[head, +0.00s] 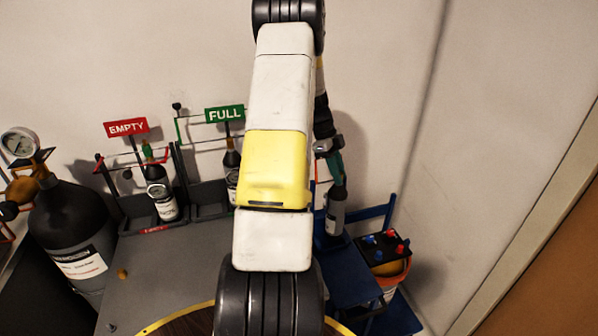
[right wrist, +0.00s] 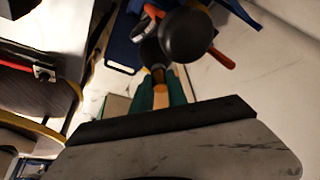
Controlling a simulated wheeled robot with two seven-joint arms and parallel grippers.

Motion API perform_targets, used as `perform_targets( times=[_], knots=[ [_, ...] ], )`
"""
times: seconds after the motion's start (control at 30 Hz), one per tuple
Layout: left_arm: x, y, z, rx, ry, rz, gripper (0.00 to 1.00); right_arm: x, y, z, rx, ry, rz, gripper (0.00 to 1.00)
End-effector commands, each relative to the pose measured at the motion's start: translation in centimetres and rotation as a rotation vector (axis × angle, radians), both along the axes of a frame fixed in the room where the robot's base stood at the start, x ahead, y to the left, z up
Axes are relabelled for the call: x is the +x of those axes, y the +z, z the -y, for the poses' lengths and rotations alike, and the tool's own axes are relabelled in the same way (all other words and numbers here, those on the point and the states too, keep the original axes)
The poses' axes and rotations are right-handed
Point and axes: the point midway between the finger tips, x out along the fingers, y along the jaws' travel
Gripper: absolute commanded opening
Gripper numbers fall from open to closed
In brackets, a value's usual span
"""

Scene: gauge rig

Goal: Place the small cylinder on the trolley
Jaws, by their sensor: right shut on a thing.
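The small cylinder (head: 335,212) is dark with a pale label and stands about upright at the left end of the blue trolley (head: 352,280). My right gripper (head: 336,176), with teal fingers, is shut on its top. Whether its base rests on the trolley I cannot tell; my arm hides part of that area. In the right wrist view the teal fingers (right wrist: 161,92) close on an orange-brown neck, with dark rounded shapes beyond it and part of the blue trolley (right wrist: 122,42) behind. My left gripper is not in view.
A box with red and blue knobs (head: 383,247) sits above an orange-rimmed bucket at the trolley's right. Other small cylinders stand by the EMPTY sign (head: 126,127) and the FULL sign (head: 224,114). A large black cylinder (head: 75,235) stands left. The wall is close behind.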

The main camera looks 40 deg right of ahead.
Motion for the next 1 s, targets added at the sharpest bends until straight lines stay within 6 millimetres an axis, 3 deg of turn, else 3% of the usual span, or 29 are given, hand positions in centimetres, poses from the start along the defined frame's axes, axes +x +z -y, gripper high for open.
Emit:
perform_targets(
  times=[0.3, 0.7, 0.73, 0.8, 0.83, 1.0],
  knots=[
    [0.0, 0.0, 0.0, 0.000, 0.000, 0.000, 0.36, -0.1, -4.0, 0.0, 0.002, 0.000, -0.002, 0.00],
    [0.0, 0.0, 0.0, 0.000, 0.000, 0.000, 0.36, 0.0, -4.4, 0.0, 0.000, 0.000, 0.000, 0.00],
    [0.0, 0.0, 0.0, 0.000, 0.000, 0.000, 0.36, 0.0, -4.5, -0.1, 0.002, 0.000, -0.001, 0.22],
    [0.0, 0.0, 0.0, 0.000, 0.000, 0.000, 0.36, 0.0, -4.5, -0.1, 0.002, 0.000, -0.001, 0.36],
    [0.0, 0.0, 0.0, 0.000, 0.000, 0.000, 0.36, 0.0, -4.5, -0.1, 0.002, 0.000, -0.001, 0.40],
    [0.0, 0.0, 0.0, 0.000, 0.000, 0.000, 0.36, 0.0, -4.5, -0.1, 0.002, 0.000, -0.001, 0.40]
  ],
)
